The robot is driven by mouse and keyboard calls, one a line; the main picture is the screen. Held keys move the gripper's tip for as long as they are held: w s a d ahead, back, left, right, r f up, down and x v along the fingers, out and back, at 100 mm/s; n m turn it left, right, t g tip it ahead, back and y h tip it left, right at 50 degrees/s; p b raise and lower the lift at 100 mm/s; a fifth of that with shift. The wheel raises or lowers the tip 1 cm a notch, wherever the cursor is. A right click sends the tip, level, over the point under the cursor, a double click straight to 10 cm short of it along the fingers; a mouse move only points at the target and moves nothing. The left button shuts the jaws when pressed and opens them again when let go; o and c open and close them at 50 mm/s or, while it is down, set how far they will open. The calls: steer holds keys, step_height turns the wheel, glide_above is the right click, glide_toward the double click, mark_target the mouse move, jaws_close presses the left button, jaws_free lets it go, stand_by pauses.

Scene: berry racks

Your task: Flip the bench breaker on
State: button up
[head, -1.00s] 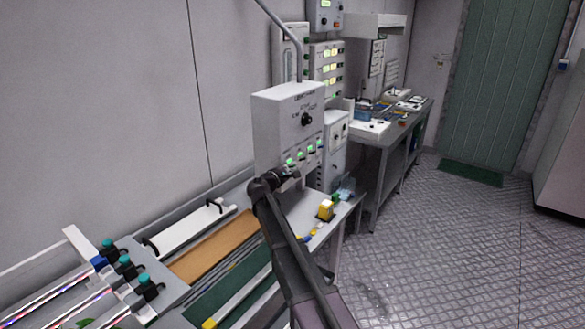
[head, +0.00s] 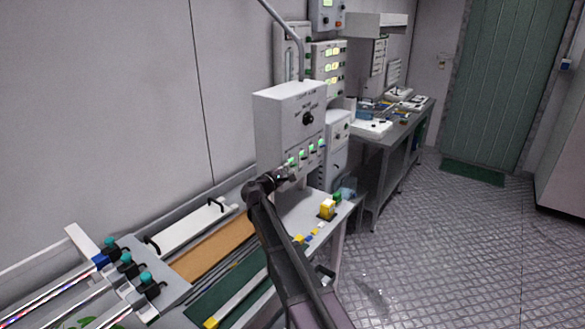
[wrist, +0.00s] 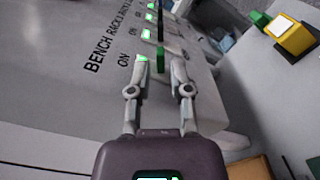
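A light grey breaker box (head: 272,122) stands at the back of the bench, with a black knob and a row of several small switches with green lights on its front. In the wrist view its panel (wrist: 90,90) reads "BENCH RACKS" and "ON", partly cut off. A green lever (wrist: 159,60) stands up from the panel. My gripper (wrist: 160,63) is open, with one fingertip on each side of this lever and small gaps visible. A lit green light (wrist: 143,58) shows behind the left fingertip. In the head view my gripper (head: 290,177) is at the lower switch row, small and dark.
A yellow-and-white block (head: 327,208) and small coloured pieces lie on the bench right of my arm. Tubes with teal caps (head: 147,277) are at the lower left. Floor on the right (head: 430,240) is clear.

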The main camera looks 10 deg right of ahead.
steer(key=v, duration=0.9)
steer(key=s+d+f+m+g+y, duration=0.4)
steer(key=s+d+f+m+g, duration=0.4)
steer(key=s+d+f, duration=0.55)
steer(key=s+a+f+m+g+y, duration=0.2)
steer(key=s+m+y, duration=0.1)
steer(key=s, duration=0.6)
steer(key=s+a+f+m+g+y, duration=0.2)
steer(key=s+y, duration=0.3)
steer(key=s, duration=0.5)
steer(key=shift+f+m+g+y, duration=0.4)
steer(key=shift+f+m, duration=0.1)
steer(key=shift+m, duration=0.4)
